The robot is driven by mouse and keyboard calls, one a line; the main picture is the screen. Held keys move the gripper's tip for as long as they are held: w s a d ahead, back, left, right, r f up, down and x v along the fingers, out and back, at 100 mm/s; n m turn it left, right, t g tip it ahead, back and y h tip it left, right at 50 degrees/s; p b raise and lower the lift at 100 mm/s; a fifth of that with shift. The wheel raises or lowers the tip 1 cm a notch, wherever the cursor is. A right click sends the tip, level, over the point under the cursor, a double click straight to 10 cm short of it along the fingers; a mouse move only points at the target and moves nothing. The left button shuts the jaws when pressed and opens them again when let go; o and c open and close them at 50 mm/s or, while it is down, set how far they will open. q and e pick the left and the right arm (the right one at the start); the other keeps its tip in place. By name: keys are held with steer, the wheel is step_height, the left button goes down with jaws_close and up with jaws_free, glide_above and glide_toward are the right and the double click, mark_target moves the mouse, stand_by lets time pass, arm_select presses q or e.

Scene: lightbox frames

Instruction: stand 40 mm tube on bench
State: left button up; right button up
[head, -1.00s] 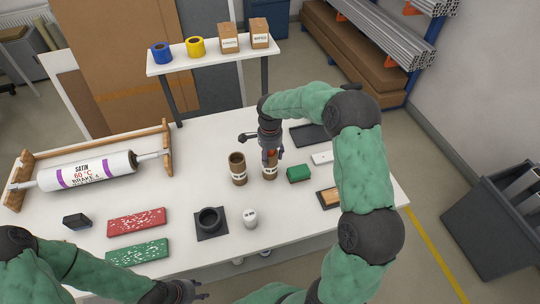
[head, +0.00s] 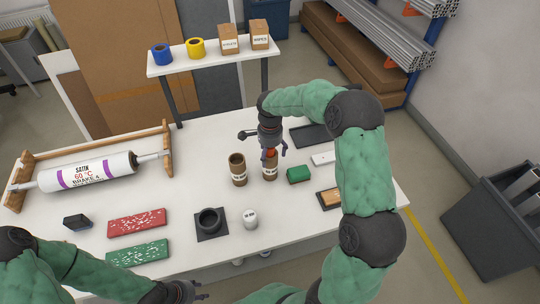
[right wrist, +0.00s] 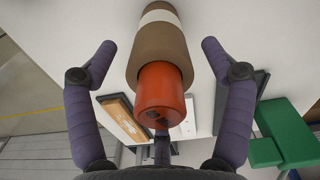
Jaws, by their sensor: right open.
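Two brown cardboard tubes with white label bands stand upright on the white bench (head: 190,190); I cannot read a size on them. The left tube (head: 238,170) is open at the top. The right tube (head: 270,173) has an orange-red cylinder (head: 270,153) at its upper end. In the right wrist view, the cylinder (right wrist: 161,95) projects from the brown tube (right wrist: 158,45). My right gripper (head: 271,150) is over this tube, its open fingers (right wrist: 158,55) apart on both sides without visible contact. My left gripper (head: 195,292) is low at the front edge, its jaws unclear.
A green block (head: 298,174), a white box (head: 322,158) and a dark tray (head: 308,135) lie right of the tubes. A black ring holder (head: 209,221) and a white bottle (head: 250,219) stand in front. Red (head: 137,222) and green (head: 138,252) plates lie left.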

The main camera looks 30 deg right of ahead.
step_height(320, 180, up, 11)
steer(key=shift+f+p, duration=0.2)
steer(key=shift+p, duration=0.45)
